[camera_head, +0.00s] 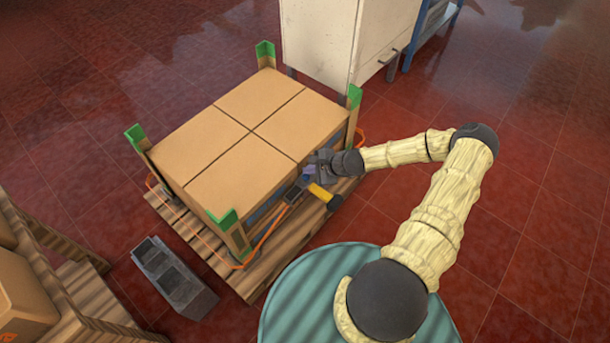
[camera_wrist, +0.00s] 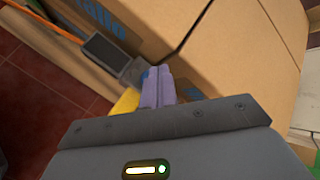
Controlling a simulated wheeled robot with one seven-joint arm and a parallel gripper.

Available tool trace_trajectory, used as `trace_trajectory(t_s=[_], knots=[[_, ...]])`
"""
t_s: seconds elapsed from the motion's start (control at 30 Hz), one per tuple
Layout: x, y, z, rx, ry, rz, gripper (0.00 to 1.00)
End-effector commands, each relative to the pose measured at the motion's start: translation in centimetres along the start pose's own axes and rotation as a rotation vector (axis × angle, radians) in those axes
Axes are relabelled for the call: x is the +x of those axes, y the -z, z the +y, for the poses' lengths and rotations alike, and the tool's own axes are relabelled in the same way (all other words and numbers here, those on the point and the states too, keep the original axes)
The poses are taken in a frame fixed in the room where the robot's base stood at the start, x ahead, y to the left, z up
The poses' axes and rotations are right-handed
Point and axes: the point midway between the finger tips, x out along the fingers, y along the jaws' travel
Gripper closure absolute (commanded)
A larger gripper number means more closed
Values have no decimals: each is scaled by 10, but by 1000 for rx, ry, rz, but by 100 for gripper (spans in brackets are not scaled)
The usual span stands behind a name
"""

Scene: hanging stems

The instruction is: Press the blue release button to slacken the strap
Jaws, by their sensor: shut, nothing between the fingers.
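My gripper (camera_head: 311,170) is at the near right side of the strapped boxes, by the strap's tensioner. In the wrist view its two purple fingers (camera_wrist: 158,86) are together, with nothing between them. The tensioner shows as a grey body (camera_wrist: 105,50) just beyond the fingertips, with a yellow handle (camera_wrist: 126,102) to their left. In the head view the yellow handle (camera_head: 322,193) sticks out just below my gripper. An orange strap (camera_head: 268,238) runs from there around the load. Contact cannot be told.
The cardboard boxes (camera_head: 262,106) stand on a wooden pallet (camera_head: 196,229) with green-capped corner posts (camera_head: 229,219). A grey block (camera_head: 174,279) lies on the red floor at left. A white cabinet (camera_head: 320,38) stands behind. The floor right of my arm is clear.

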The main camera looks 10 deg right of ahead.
Motion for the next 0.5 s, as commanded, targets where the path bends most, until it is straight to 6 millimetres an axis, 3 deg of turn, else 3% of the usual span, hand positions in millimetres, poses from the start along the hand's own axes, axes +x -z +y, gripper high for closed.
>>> trace_trajectory(t_s=[0.5], knots=[[-27,-20,-20,-1,0,0,100]])
